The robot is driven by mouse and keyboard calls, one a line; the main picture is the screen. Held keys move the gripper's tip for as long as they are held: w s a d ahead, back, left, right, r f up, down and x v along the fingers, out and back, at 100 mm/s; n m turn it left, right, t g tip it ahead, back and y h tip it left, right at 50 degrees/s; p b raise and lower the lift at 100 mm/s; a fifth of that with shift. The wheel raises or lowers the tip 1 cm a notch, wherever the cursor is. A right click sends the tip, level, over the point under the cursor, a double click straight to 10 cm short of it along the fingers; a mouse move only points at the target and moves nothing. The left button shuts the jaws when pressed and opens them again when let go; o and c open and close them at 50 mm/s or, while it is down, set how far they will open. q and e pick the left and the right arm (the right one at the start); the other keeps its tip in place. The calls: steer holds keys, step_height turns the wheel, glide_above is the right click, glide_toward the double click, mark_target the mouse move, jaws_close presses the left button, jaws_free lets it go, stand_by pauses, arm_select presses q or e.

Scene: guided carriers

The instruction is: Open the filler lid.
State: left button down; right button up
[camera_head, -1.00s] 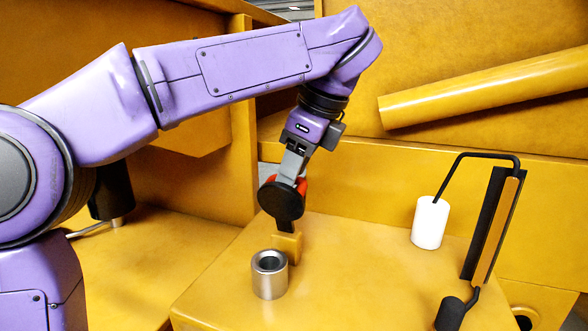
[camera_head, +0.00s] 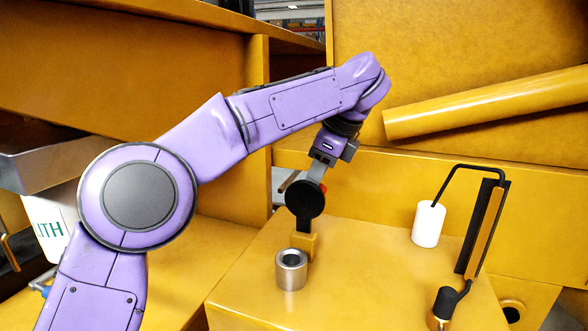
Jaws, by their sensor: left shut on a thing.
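The filler lid (camera_head: 305,200) is a round black disc with a bit of red at its edge. It stands up on edge above and behind the steel filler neck (camera_head: 291,272), on a dark arm that runs down to a small yellow block (camera_head: 310,244). The neck's round mouth is uncovered. My left gripper (camera_head: 321,184) reaches down from above and is shut on the lid at its upper right edge. The disc hides part of the fingertips. My right gripper is not in view.
The neck stands on a yellow box top (camera_head: 370,262) with clear room to its right. A white cylinder (camera_head: 428,224) on a bent black rod and a black-and-yellow upright bar (camera_head: 482,230) stand further right. A thick yellow beam (camera_head: 480,107) slopes above them.

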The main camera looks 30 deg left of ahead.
arm_select(q)
steer(key=shift+w+a+f, duration=0.1)
steer(key=shift+w, duration=0.35)
steer(key=shift+w+a+f, duration=0.1)
steer(key=shift+w, duration=0.35)
steer(key=c, duration=1.1)
jaws_free()
steer(key=shift+w, duration=0.15)
steer(key=p+v, duration=0.5)
steer(key=v, duration=0.5)
steer(key=shift+w, duration=0.2)
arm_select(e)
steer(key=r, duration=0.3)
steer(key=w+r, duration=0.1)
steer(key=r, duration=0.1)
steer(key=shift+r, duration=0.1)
arm_select(q)
steer(key=shift+d, duration=0.1)
